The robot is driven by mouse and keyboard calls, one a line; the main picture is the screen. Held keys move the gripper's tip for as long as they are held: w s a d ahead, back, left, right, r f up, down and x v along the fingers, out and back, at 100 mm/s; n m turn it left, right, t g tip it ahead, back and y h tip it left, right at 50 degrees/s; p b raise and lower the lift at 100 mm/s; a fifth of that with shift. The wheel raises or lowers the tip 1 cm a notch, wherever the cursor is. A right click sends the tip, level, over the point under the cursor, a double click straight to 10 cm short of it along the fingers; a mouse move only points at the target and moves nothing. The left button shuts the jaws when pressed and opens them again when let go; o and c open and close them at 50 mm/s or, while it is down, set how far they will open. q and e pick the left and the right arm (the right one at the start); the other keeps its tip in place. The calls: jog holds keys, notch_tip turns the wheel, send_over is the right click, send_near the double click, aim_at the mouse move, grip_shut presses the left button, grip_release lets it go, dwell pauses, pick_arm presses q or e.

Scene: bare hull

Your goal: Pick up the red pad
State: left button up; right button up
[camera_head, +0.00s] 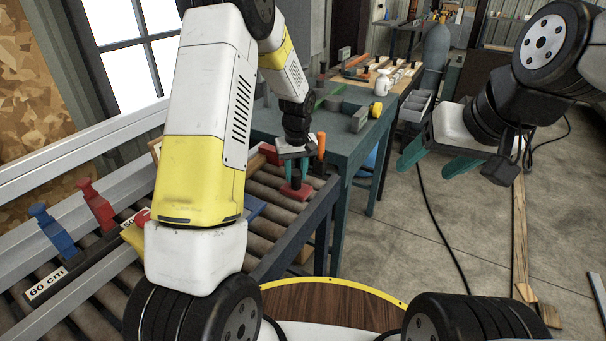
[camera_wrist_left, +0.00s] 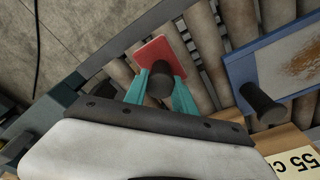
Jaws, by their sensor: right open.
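The red pad (camera_head: 297,192) lies on the conveyor rollers, with a dark upright knob on it. In the left wrist view the red pad (camera_wrist_left: 158,50) is a red plate, its knob (camera_wrist_left: 160,82) rising toward the camera. My left gripper (camera_head: 295,168) is right above the pad, pointing down. Its teal fingers (camera_wrist_left: 160,88) stand one on each side of the knob, close to it; I cannot tell whether they touch it. My right gripper (camera_head: 435,160) is open and empty, held over the floor at the right.
A blue-edged pad (camera_wrist_left: 236,72) with a dark knob lies beside the red pad, nearly hidden by my left arm in the head view. A teal table (camera_head: 345,140) with several items stands beyond the conveyor.

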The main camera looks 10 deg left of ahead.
pick_arm(q)
grip_shut()
jog(key=shift+r, duration=0.15)
jog(key=shift+r, duration=0.2)
notch_tip(320, 180, up, 3)
jog(key=s+d, duration=0.2)
jog(key=s, duration=0.5)
jog(key=s+d+r, duration=0.1)
jog(key=s+d, duration=0.2)
jog(key=s, duration=0.5)
jog(key=shift+s+r, duration=0.15)
jog(key=shift+r, duration=0.05)
